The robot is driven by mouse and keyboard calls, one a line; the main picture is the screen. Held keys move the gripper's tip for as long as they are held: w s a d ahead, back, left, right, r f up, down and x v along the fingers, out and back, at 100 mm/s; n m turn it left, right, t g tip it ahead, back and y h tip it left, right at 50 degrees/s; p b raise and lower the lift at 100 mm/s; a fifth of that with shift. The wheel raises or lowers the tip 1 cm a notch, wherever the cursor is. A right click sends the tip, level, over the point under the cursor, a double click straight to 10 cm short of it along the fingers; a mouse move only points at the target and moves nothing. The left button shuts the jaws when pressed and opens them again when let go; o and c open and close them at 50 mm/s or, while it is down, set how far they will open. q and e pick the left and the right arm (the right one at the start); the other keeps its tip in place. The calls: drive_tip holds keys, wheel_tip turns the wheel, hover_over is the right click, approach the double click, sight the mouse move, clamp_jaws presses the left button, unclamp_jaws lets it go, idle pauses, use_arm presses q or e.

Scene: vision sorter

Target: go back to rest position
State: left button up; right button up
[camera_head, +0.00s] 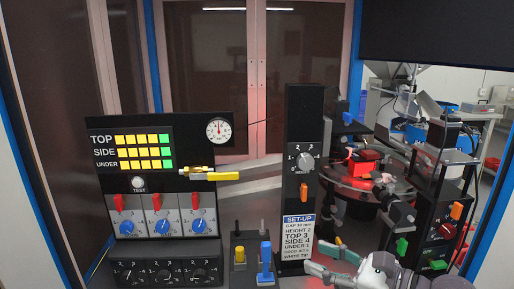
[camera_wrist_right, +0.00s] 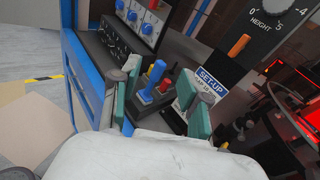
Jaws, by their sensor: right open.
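My right gripper (camera_head: 328,262) comes in at the lower right of the head view, its pale fingers apart and nothing between them. It is just right of the foot of the black post (camera_head: 304,120) with the white SET-UP card (camera_head: 297,232). In the right wrist view, the two teal-padded fingers of my right gripper (camera_wrist_right: 163,108) stand wide apart. Beyond the gap is a black lever box with a blue lever (camera_wrist_right: 155,75), which also shows in the head view (camera_head: 265,258). My left gripper is not in view.
A black control panel (camera_head: 185,128) with lamps, red switches and blue knobs stands at left, a yellow handle (camera_head: 210,174) at its right side. A round machine table (camera_head: 365,185) is behind my right arm. A switch column (camera_head: 447,228) stands at far right, close to that arm.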

drive_tip(key=s+d+r+m+t+h, duration=0.1)
drive_tip(key=d+r+m+t+h, duration=0.15)
drive_tip(key=m+t, duration=0.55)
drive_tip(key=s+d+r+m+t+h, duration=0.15)
drive_tip(key=r+m+t, duration=0.25)
drive_tip(key=m, duration=0.9)
drive_tip(key=d+f+m+g+h, duration=0.5)
drive_tip(key=d+f+m+h, duration=0.5)
drive_tip(key=f+m+h, duration=0.6)
drive_tip(key=s+f+m+g+y, duration=0.4)
drive_tip(key=s+f+m+g, duration=0.35)
drive_tip(key=f, duration=0.55)
drive_tip(key=s+a+f+g+y, duration=0.2)
drive_tip(key=s+a+f+g, duration=0.15)
drive_tip(key=s, duration=0.25)
drive_tip(key=s+a+f+g+y, duration=0.2)
drive_tip(key=s+a+f+g, duration=0.1)
drive_tip(key=s+f, duration=0.3)
wheel_tip(320, 180, down, 23)
drive_tip(key=s+g, duration=0.1)
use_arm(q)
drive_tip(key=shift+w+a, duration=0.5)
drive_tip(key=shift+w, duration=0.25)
use_arm(e)
drive_tip(key=s+d+f+g, duration=0.1)
drive_tip(key=s+d+f, duration=0.1)
drive_tip(key=s+f, duration=1.5)
drive_tip(key=shift+s+d+f+g+h, duration=0.2)
drive_tip(key=shift+s+d+g+h, duration=0.1)
drive_tip(key=shift+d+h, duration=0.1)
